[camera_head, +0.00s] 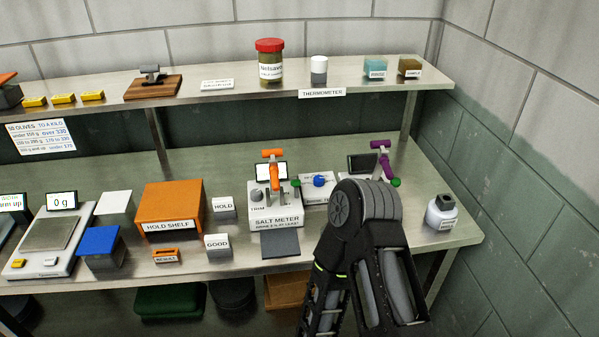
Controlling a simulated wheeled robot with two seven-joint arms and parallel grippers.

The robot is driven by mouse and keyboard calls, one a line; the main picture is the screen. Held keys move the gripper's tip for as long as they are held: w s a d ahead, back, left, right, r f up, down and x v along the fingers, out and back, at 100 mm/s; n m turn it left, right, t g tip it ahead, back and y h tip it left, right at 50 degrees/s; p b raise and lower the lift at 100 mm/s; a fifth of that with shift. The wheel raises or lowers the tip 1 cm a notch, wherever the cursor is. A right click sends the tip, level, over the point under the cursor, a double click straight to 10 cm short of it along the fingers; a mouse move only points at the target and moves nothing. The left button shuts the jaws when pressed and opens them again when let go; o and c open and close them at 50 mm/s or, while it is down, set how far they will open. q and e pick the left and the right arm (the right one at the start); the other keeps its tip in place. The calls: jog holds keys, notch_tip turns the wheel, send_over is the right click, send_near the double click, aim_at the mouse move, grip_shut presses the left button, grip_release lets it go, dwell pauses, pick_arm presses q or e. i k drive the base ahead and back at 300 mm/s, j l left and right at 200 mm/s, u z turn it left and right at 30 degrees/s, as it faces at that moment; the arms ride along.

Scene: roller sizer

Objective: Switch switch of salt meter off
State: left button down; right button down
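The salt meter (277,217) is a light grey box labelled "SALT METER" on the lower counter, right of centre. It has a screen at its back, a round grey knob (257,196) at the left of its top, and an orange handled piece (273,172) in front of the screen. My dark jointed arm rises from the bottom, right of the meter. Its gripper is hidden or out of frame. My other gripper does not show.
A dark pad (280,245) lies before the meter. A box with a blue knob (319,181) and a purple-handled device (382,157) stand to the right, partly behind my arm. GOOD (218,247) and HOLD (223,208) blocks stand left. A white bottle (441,212) stands near the right end.

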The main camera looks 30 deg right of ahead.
aim_at(296, 182)
jog(key=z, duration=2.45)
jog(key=i+j, duration=0.1)
jog(key=j, duration=0.45)
jog(key=i+j, duration=0.1)
jog(key=j, duration=0.4)
jog(key=i+l+z, duration=0.1)
jog(key=z, duration=0.2)
jog(key=k+j+u, duration=0.1)
jog(key=u, duration=0.2)
